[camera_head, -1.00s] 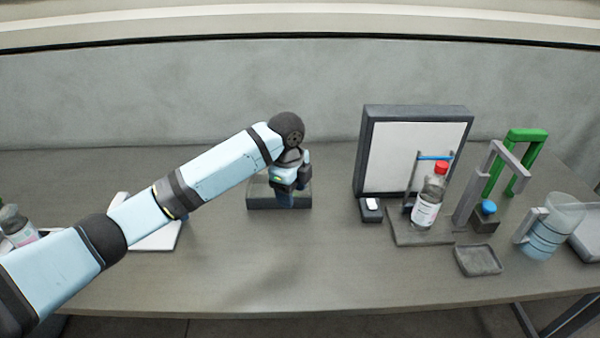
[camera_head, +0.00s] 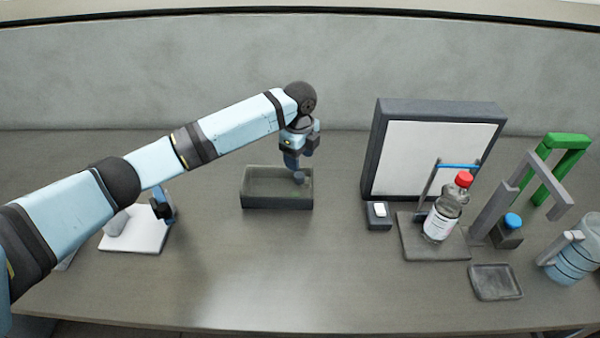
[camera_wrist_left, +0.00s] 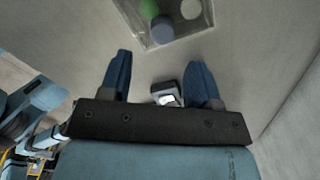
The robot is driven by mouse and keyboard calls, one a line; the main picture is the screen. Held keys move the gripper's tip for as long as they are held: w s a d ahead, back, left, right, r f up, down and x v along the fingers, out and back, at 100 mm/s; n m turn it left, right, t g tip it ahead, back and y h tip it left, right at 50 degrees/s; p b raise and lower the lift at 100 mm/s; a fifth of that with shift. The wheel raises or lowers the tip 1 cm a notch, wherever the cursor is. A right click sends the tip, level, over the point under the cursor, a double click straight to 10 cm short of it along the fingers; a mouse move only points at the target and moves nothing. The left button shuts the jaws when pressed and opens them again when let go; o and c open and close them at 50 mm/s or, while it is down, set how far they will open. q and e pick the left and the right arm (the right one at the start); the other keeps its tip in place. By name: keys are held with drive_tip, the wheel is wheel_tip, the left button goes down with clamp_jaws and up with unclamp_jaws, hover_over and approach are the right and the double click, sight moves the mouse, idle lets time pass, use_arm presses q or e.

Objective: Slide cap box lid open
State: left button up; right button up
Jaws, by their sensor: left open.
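The cap box (camera_head: 249,202) is a low grey rectangular box on the table, left of the white panel. Its top looks see-through or open; I cannot tell exactly where the lid lies. In the left wrist view the box (camera_wrist_left: 143,41) is at the top edge, with a green, a blue-grey and a white round cap inside. My left gripper (camera_head: 297,165) points down at the right end of the box. In the wrist view its fingers (camera_wrist_left: 160,62) are apart with nothing held between them. Whether they touch the box is unclear. My right gripper is out of view.
Right of the box are a small block with a white button (camera_head: 378,213), a framed white panel (camera_head: 430,150), a red-capped bottle (camera_head: 443,215), a small tray (camera_head: 495,283) and a green stand (camera_head: 565,143). A white board (camera_head: 135,240) lies left. The front middle is clear.

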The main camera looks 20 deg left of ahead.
sight(300, 175)
use_arm(q)
wheel_tip(300, 175, down, 7)
drive_tip(key=shift+w+r, duration=0.1)
drive_tip(key=shift+w, duration=0.05)
